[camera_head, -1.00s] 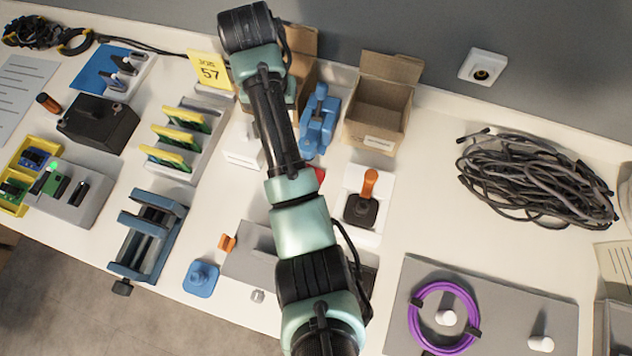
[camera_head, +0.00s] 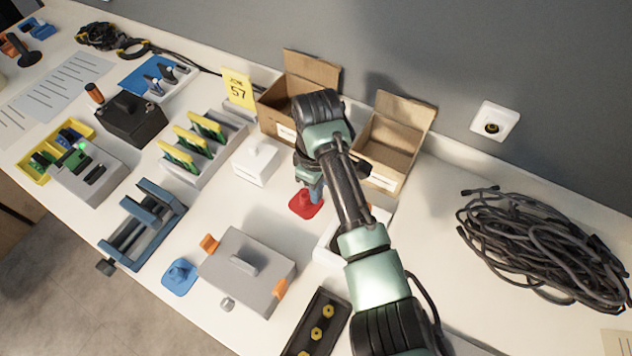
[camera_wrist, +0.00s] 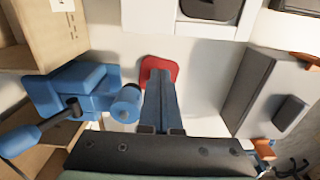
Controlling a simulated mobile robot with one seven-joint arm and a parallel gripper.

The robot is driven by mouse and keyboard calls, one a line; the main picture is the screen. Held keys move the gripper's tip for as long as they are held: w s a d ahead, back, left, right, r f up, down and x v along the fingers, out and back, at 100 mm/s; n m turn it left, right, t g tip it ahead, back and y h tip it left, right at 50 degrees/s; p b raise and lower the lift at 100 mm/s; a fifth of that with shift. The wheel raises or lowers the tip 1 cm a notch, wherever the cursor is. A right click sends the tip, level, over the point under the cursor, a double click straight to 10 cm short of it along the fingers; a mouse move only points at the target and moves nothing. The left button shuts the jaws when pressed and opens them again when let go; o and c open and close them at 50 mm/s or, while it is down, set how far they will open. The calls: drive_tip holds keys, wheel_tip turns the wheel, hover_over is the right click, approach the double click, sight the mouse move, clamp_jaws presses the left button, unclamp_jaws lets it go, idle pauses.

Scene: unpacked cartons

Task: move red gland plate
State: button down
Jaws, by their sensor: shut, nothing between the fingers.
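The red gland plate (camera_head: 304,205) lies flat on the white table, between the white block and the grey lidded box. Its far side is covered by my arm's end. In the wrist view the red plate (camera_wrist: 158,66) shows just beyond my fingertips, its middle hidden behind them. My gripper (camera_head: 317,194) points down over the plate, and its blue fingers also show in the wrist view (camera_wrist: 160,80). The fingers are together with nothing held between them. I cannot tell whether the tips touch the plate.
Two open cartons (camera_head: 283,95) stand behind. Nearby are a white block (camera_head: 256,163), the grey box (camera_head: 247,270), a blue plate (camera_head: 180,277) and a black tray (camera_head: 318,325). Cables (camera_head: 535,245) lie right.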

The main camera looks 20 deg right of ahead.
sight(309, 197)
drive_tip(key=shift+f, duration=2.15)
drive_tip(key=shift+w+a+r, duration=0.15)
drive_tip(key=shift+w+a, duration=0.45)
drive_tip(key=shift+w, duration=0.05)
drive_tip(key=shift+s+d, duration=0.1)
